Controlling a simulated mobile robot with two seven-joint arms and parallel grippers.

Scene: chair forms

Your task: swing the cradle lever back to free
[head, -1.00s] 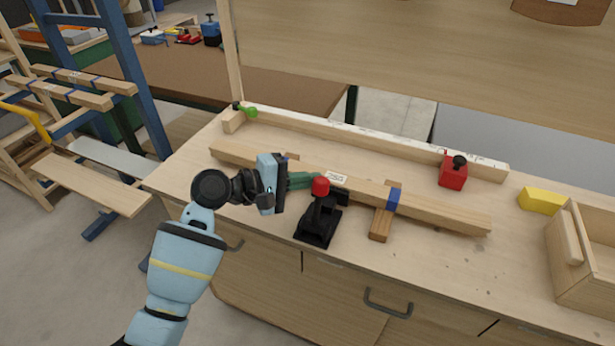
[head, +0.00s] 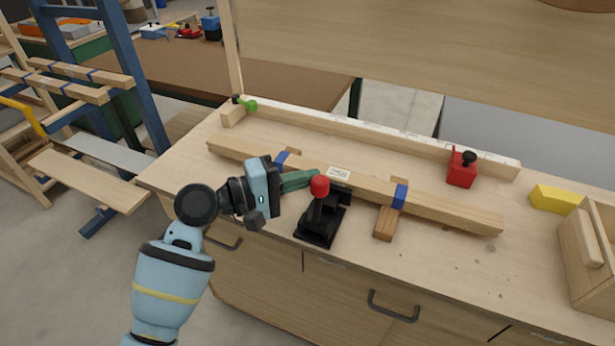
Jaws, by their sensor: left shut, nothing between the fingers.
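The cradle lever is a red-knobbed handle (head: 319,187) on a black clamp base (head: 320,222) at the front of the bench. It stands about upright. The long wooden bar (head: 440,206) lies behind it on wooden cradle blocks with blue pads (head: 400,196). My left gripper (head: 314,176) is shut and empty. Its green fingers reach right, with the tips right at the upper left of the red knob. I cannot tell whether they touch it. My right gripper is not in view.
A red block with a black knob (head: 462,169) sits by the back rail (head: 390,142). A yellow block (head: 556,199) and a wooden box (head: 596,255) are at the right. A green-knobbed piece (head: 248,104) is at the rail's left end. The bench front right of the clamp is clear.

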